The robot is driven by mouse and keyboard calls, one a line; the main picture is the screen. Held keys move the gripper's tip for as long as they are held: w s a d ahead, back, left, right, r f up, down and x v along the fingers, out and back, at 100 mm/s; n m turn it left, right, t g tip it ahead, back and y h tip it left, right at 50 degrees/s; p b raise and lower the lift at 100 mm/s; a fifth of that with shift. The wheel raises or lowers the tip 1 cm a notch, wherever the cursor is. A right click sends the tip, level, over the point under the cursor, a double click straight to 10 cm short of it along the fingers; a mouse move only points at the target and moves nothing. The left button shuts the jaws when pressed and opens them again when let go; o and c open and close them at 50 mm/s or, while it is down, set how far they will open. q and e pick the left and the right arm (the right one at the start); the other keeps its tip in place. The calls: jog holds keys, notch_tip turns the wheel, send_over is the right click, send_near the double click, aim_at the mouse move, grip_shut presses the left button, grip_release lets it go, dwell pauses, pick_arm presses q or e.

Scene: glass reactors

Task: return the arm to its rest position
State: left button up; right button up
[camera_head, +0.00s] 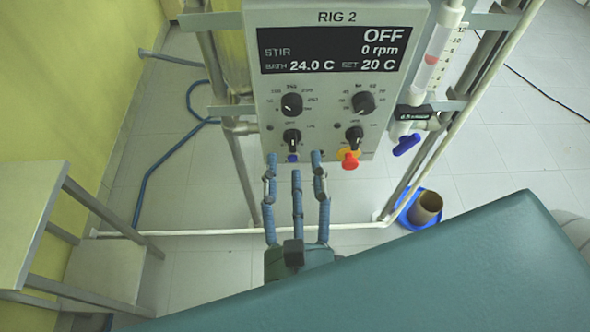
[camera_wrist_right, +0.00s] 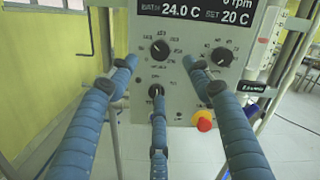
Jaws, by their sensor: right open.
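My right gripper (camera_head: 296,165) has three blue-sleeved fingers that are spread open and empty. In the head view its fingertips overlap the lower edge of the RIG 2 control panel (camera_head: 270,105), near the lower left knob (camera_head: 292,137). In the right wrist view the open fingers (camera_wrist_right: 162,80) frame the lower part of the panel (camera_wrist_right: 185,90), with the middle finger just below the lower knob (camera_wrist_right: 156,90). I cannot tell whether any finger touches the panel. My left gripper is not in view.
The display (camera_head: 335,50) reads OFF, 0 rpm, bath 24.0 C, set 20 C. A red button (camera_head: 350,161) sits at the panel's lower right. A glass column (camera_head: 435,55) with a blue-handled valve (camera_head: 406,145) stands right. A table (camera_head: 25,215) stands left.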

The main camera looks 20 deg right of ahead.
dwell(0.3)
jog(key=w+a+f+n+y, duration=0.1)
jog(key=a+f+n+y, duration=0.3)
jog(key=a+f+n, duration=0.35)
jog(key=w+a+f+n+y, duration=0.2)
jog(key=a+f+n+y, duration=0.2)
jog(key=f+n, duration=0.5)
jog(key=s+d+f+n+g+y, duration=0.1)
jog(key=s+d+f+n+g, duration=0.2)
jog(key=f, duration=0.7)
jog(key=s+f+n+g, duration=0.15)
jog(key=f+n, duration=0.35)
jog(key=f, duration=0.5)
jog(key=s+d+f+n+g+y, duration=0.1)
jog(key=s+d+f+n+g, duration=0.15)
jog(key=f, duration=0.85)
jog(key=s+d+f+n+g+h, duration=0.4)
jog(key=s+d+f+n+g, duration=0.3)
jog(key=s+d+f, duration=1.2)
jog(key=s+f+g, duration=0.1)
jog(key=s+g, duration=0.1)
jog(key=g, duration=0.1)
jog(key=shift+s+d+f+n+h, duration=0.3)
jog(key=shift+s+n+h, duration=0.1)
